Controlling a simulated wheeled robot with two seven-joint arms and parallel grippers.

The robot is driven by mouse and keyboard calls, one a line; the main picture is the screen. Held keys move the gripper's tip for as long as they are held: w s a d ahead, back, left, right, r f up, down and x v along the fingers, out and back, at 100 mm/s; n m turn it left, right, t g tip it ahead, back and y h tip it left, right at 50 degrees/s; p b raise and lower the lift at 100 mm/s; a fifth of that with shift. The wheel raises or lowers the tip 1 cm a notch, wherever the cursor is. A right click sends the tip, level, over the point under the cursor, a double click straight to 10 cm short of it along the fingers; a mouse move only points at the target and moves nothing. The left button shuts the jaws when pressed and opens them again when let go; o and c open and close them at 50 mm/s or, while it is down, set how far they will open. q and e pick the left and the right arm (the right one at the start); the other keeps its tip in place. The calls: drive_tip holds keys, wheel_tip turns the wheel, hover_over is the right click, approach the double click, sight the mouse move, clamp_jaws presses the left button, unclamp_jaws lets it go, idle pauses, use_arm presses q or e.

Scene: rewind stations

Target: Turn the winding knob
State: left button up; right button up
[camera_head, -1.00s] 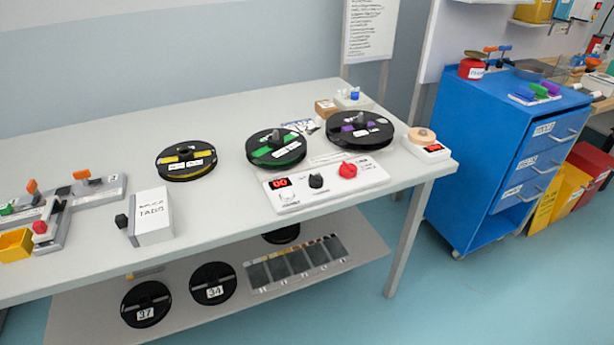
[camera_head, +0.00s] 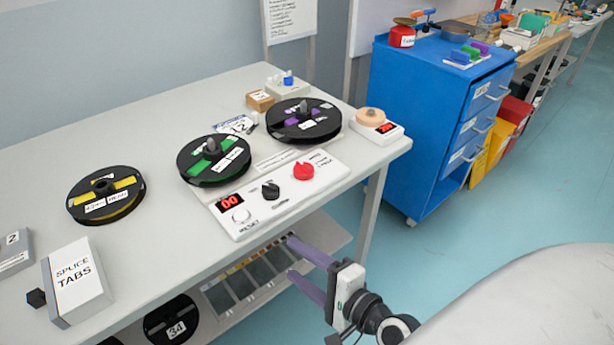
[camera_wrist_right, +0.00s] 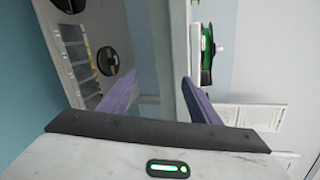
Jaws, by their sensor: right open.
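A white control panel (camera_head: 245,224) lies near the table's front edge. It carries a black knob (camera_head: 271,190), a red knob (camera_head: 303,170), a red display reading 00 (camera_head: 229,202) and a white reset button (camera_head: 241,215). The small labels do not let me tell which knob is for winding. Behind it are a green reel (camera_head: 213,160) and a purple-marked reel (camera_head: 303,120). My right gripper (camera_head: 291,258) is open and empty, in front of the table edge and apart from the knobs. Its two purple fingers also show in the right wrist view (camera_wrist_right: 158,76). My left gripper is out of view.
A yellow-marked reel (camera_head: 106,195) and a splice tabs box (camera_head: 75,284) are on the left of the table (camera_head: 165,120). A small device with a beige disc (camera_head: 371,117) stands at the right corner. A lower shelf holds reels. A blue drawer cabinet (camera_head: 410,120) stands beyond.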

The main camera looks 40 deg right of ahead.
drive_tip(key=w+d+r+m+t+h, duration=0.25)
drive_tip(key=d+r+m, duration=0.3)
drive_tip(key=m, duration=0.55)
drive_tip(key=m+h, duration=0.3)
drive_tip(key=m, duration=0.4)
approach(308, 175)
drive_tip(key=w, duration=0.2)
drive_tip(key=shift+w+d+r+m+y+p, duration=0.1)
drive_tip(key=shift+w+d+m+y+p, duration=0.2)
drive_tip(key=shift+d, duration=0.1)
drive_tip(key=w, duration=0.5)
drive_tip(key=shift+w+d+p, duration=0.35)
drive_tip(key=shift+d+p, duration=0.05)
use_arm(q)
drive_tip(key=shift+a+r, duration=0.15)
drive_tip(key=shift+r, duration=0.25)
use_arm(e)
drive_tip(key=shift+w+f, duration=0.25)
drive_tip(key=shift+w, duration=0.35)
